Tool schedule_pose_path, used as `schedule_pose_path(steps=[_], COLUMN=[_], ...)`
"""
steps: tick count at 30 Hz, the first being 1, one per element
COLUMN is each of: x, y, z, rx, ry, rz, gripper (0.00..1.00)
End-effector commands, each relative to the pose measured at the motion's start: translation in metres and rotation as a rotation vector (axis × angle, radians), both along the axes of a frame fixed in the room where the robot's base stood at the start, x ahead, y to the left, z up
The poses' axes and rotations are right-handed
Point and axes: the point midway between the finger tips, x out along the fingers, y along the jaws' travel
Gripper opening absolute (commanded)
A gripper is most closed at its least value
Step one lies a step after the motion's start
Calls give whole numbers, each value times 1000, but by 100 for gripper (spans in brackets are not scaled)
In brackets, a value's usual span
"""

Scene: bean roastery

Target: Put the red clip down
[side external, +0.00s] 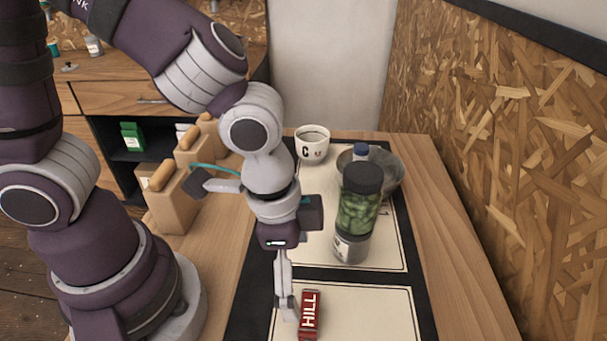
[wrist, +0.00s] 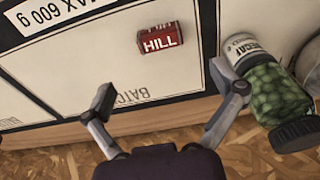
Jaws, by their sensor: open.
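The red clip (side external: 310,314), marked HILL in white, lies on the near cream panel of the black-bordered mat (side external: 370,305). In the wrist view the red clip (wrist: 157,42) rests on a cream panel, beyond the fingertips and between their lines. My gripper (side external: 287,303) is low over the mat, just left of the clip in the side view. In the wrist view my gripper (wrist: 165,82) has its two fingers wide apart with nothing between them. The clip is apart from both fingers there. The far finger is mostly hidden in the side view.
A jar of green beans (side external: 358,212) with a black lid stands on the far panel, near my right finger in the wrist view (wrist: 275,92). Behind it are a metal bowl (side external: 390,170) and a white mug (side external: 312,146). Wooden boxes (side external: 170,208) stand left.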

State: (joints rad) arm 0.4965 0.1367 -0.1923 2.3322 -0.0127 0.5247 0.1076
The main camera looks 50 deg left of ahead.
Motion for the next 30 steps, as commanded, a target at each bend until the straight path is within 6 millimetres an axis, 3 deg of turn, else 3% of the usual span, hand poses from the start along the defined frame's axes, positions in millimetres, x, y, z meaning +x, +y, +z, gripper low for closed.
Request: schedule_pose_path(steps=[8,13,15,19,22,30], x=[1,18,16,6,2,1], y=[9,68,95,127,135,135], z=[33,75,90,107,111,111], rx=[-6,-50,-77,-118,-133,-134], ry=[-18,-158,-219,-298,-321,-322], rz=[36,362,515,717,777,781], gripper=[93,93,93,93,93,93])
